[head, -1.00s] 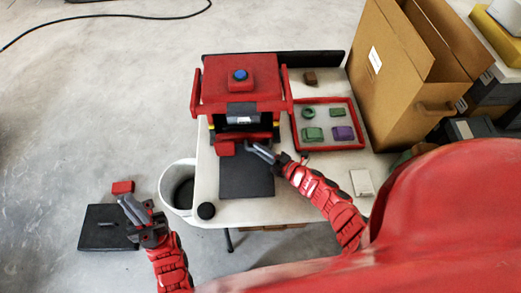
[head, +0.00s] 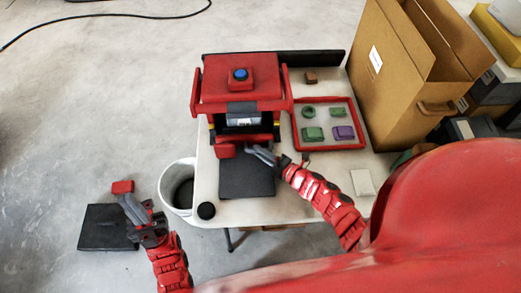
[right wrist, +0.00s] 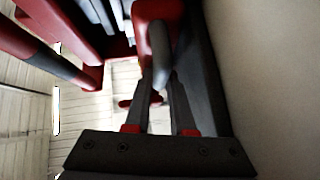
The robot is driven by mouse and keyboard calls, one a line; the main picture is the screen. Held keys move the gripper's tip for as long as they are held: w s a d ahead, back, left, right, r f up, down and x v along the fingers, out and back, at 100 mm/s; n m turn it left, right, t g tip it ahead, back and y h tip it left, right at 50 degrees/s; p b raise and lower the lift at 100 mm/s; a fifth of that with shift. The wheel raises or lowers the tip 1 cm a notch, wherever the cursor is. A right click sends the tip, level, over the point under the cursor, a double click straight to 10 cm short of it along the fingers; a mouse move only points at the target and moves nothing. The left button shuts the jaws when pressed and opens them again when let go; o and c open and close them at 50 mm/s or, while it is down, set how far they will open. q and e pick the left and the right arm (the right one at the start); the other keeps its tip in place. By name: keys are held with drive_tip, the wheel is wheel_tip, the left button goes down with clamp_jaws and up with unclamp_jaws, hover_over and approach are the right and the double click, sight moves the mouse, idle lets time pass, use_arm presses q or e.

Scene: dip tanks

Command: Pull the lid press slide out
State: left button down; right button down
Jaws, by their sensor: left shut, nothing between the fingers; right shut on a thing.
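The lid press (head: 238,92) is a red machine with a blue button on top, at the back of the table. Its dark front opening faces me, with a red bar (head: 243,138) low across it, which looks like the slide's front. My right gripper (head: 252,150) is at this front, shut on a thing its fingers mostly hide. In the right wrist view the fingers (right wrist: 158,85) close around a grey, rounded piece under a red part (right wrist: 157,12).
A dark plate (head: 246,182) lies in front of the press. A red-rimmed tray (head: 361,125) with several small parts is to the right. A white bucket (head: 166,187) stands at the table's left edge. A cardboard box (head: 385,95) is beyond the tray.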

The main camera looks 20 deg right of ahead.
drive_tip(key=s+a+b, duration=0.1)
drive_tip(key=s, duration=0.5)
drive_tip(key=s+a+b, duration=0.1)
drive_tip(key=s+a, duration=0.1)
drive_tip(key=s, duration=0.4)
drive_tip(key=s+a+b, duration=0.1)
drive_tip(key=s+a, duration=0.1)
drive_tip(key=s, duration=0.3)
drive_tip(key=shift+s, duration=0.4)
drive_tip(key=c, duration=1.1)
unclamp_jaws()
drive_tip(key=shift+o, duration=0.2)
drive_tip(key=p+v, duration=0.1)
drive_tip(key=v, duration=0.1)
drive_tip(key=p+v, duration=0.3)
drive_tip(key=v, duration=0.2)
drive_tip(key=shift+w+d+r, duration=0.1)
drive_tip(key=shift+r, duration=0.2)
drive_tip(key=f+p+v, duration=0.1)
drive_tip(key=p+v, duration=0.2)
drive_tip(key=v, duration=0.7)
drive_tip(key=shift+s+p, duration=0.25)
drive_tip(key=shift+p, duration=0.05)
